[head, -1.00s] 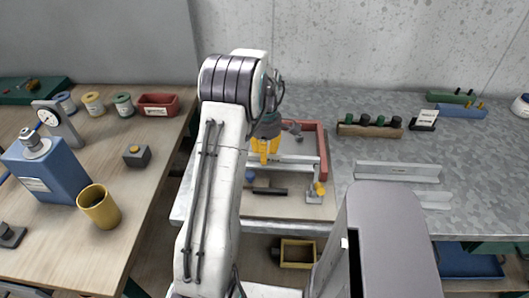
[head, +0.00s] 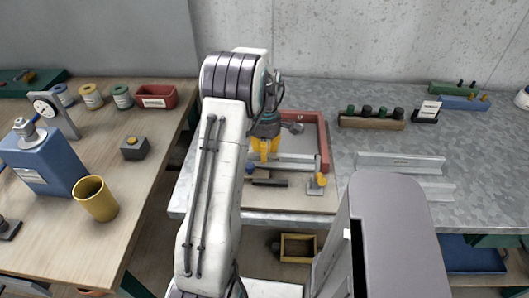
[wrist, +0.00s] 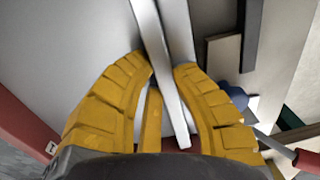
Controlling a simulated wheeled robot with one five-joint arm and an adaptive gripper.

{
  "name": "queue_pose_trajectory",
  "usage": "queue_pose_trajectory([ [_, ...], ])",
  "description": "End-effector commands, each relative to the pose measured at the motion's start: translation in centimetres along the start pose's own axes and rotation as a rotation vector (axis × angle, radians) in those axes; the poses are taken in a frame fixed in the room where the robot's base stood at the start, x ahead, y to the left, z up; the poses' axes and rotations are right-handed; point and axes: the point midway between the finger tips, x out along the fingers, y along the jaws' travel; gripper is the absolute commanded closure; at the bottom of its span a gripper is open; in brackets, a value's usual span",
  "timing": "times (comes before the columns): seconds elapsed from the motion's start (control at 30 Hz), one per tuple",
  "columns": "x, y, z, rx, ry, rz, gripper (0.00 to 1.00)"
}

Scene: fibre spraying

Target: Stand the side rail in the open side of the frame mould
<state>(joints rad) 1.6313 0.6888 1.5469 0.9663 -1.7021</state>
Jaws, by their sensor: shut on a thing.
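The side rail (head: 300,161) is a long pale grey bar. My gripper (head: 264,153) has yellow fingers and is shut on it. In the head view the rail lies across the front of the red frame mould (head: 323,140), its right end close to the mould's right wall. I cannot tell whether it touches the board or the wall. In the wrist view the rail (wrist: 166,60) runs between the fingers of my gripper (wrist: 163,85). Red mould wall (wrist: 22,135) shows at the left. My arm hides the mould's left part in the head view.
A grey clamp with a yellow knob (head: 320,181) and a dark bar (head: 270,183) lie in front of the rail. Pale angle pieces (head: 400,163) lie on the bench to the right. A wooden block with dark knobs (head: 372,122) stands behind them.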

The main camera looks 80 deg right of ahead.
Motion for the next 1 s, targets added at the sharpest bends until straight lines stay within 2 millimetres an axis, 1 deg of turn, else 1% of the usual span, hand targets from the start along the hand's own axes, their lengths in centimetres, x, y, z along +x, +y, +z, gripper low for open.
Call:
queue_pose_trajectory([
  [0.27,0.1,0.0,0.0,0.0,0.0,0.001,1.0],
  [0.3,0.1,0.0,0.0,0.0,0.0,0.001,0.77],
  [0.57,0.1,0.0,0.0,0.0,0.0,0.001,0.54],
  [0.83,0.1,0.0,0.0,0.0,0.0,0.0,0.54],
  [0.93,-0.5,0.0,0.0,0.0,0.0,0.001,0.54],
  [1.0,-1.2,0.1,0.0,0.0,0.0,0.003,0.54],
])
